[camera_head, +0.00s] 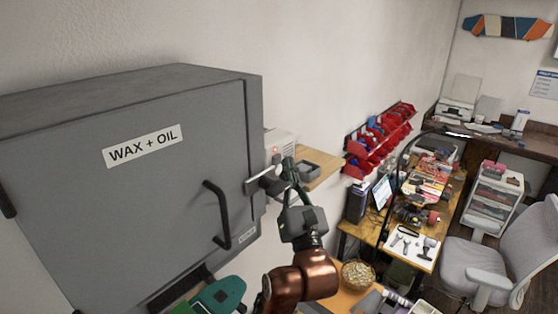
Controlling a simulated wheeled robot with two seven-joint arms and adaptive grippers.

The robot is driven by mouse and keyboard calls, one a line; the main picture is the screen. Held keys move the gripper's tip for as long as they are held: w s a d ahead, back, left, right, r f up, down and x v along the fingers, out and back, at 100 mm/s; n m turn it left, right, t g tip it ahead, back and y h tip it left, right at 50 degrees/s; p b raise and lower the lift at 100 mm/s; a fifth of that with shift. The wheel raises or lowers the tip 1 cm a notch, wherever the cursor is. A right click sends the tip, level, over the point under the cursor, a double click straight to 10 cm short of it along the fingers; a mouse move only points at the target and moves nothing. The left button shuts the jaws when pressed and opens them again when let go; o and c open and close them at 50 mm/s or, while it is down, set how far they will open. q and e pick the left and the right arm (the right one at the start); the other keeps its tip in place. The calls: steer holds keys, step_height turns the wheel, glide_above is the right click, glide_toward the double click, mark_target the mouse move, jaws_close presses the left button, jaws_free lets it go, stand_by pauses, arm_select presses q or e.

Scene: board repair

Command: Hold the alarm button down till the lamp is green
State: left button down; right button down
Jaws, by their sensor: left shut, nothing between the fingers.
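The alarm box (281,141) is a small pale unit on the wall, just right of the grey cabinet. A small lamp (275,150) on its front glows red. My left gripper (286,165) is shut and empty, with its fingers pointing up at the lower part of the box. The fingers cover that part, so the button is hidden. I cannot tell whether the fingertips touch it. My right gripper is not in view.
The grey "WAX + OIL" cabinet (80,190) fills the left, with a dark handle (217,212) jutting out. A wooden shelf (325,165) with a grey tray (305,170) is right of the gripper. A workbench (369,236) and a chair (520,245) stand farther right.

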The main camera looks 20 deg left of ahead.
arm_select(q)
steer(key=shift+a, duration=0.35)
steer(key=shift+w+a+p, duration=0.25)
steer(key=shift+a+p, duration=0.15)
steer(key=shift+p, duration=0.05)
stand_by(0.6)
stand_by(0.9)
stand_by(1.0)
steer(key=shift+d, duration=0.15)
steer(key=shift+s+d, duration=0.3)
steer(key=shift+d, duration=0.4)
steer(key=shift+d, duration=0.1)
